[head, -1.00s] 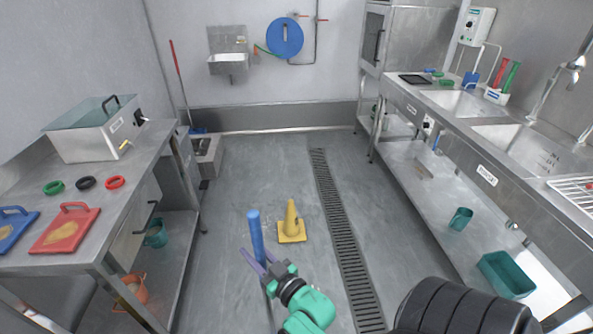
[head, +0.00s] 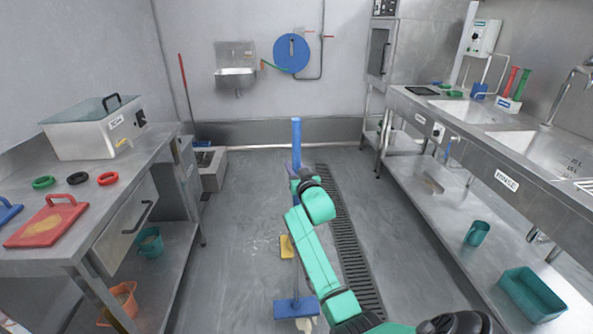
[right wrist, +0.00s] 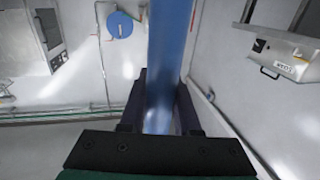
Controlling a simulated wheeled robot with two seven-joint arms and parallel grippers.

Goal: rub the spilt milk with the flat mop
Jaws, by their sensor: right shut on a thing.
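The flat mop has a blue pole (head: 296,135) standing roughly upright and a flat blue head (head: 290,308) low at the bottom of the head view, with a pale patch at its edge. My right gripper (head: 297,172) is shut on the pole in its upper part. In the right wrist view the fingers (right wrist: 160,105) close around the blue pole (right wrist: 168,50). Faint whitish marks, perhaps the spilt milk (head: 262,242), show on the floor left of my arm. I cannot tell whether the mop head touches the floor. My left gripper is out of view.
A yellow cone (head: 286,246) is partly hidden behind my right arm. A drain grate (head: 352,245) runs along the floor. A steel table (head: 100,232) stands left, and a sink counter (head: 470,150) right. The floor at left centre is clear.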

